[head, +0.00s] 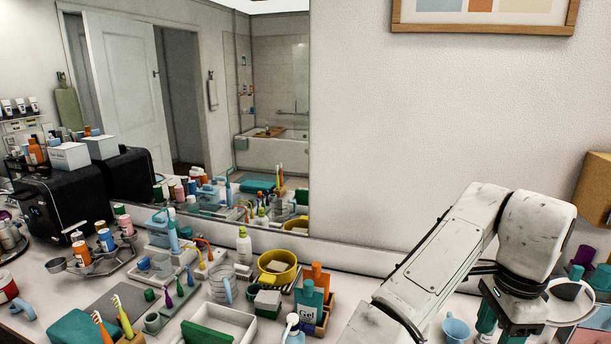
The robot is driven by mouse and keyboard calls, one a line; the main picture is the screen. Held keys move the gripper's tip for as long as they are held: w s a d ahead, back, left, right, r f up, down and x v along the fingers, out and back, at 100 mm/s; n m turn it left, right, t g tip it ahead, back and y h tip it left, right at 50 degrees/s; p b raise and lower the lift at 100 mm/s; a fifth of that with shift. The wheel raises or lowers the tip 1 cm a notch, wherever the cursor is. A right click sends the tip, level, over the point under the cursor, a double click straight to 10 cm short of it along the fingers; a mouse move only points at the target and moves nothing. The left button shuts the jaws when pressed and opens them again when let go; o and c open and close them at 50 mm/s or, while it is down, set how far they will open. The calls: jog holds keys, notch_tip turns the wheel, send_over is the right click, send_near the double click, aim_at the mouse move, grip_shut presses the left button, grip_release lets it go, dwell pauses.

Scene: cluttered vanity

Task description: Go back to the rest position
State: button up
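My arm reaches in from the bottom right, with its white, scuffed links bent over the right part of the vanity. My gripper (516,330) hangs below the dark wrist at the bottom edge. Teal parts that look like its fingers show on either side of a black bracket. Their tips are cut off or hidden, so I cannot tell whether it is open or holds anything. A light blue mug (457,329) stands just left of it.
A round white-rimmed stand (572,300) and a purple cup (583,256) are close on the right. A teal gel bottle (308,303), a yellow bowl (277,266) and a white tray (236,321) crowd the middle. A black machine (62,207) stands left. A mirror (215,120) backs the counter.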

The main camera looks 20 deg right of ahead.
jog(key=s+d+f+n+t+h, duration=0.2)
jog(key=d+n+h, duration=0.3)
jog(key=d, duration=0.2)
jog(key=s+a+f+n+t+y, duration=0.2)
jog(key=s+a+f+n+y, duration=0.15)
jog(key=a+f+n, duration=0.65)
jog(key=s+a+f+n+t+y, duration=0.15)
jog(key=s+a+f+n, duration=0.35)
jog(key=a+f+n, duration=0.5)
jog(key=s+f+m+g+b, duration=0.2)
jog(key=s+f+m+g, duration=0.1)
jog(key=s+f, duration=0.4)
jog(key=s+g, duration=0.1)
jog(key=s, duration=0.2)
jog(key=shift+m, duration=0.3)
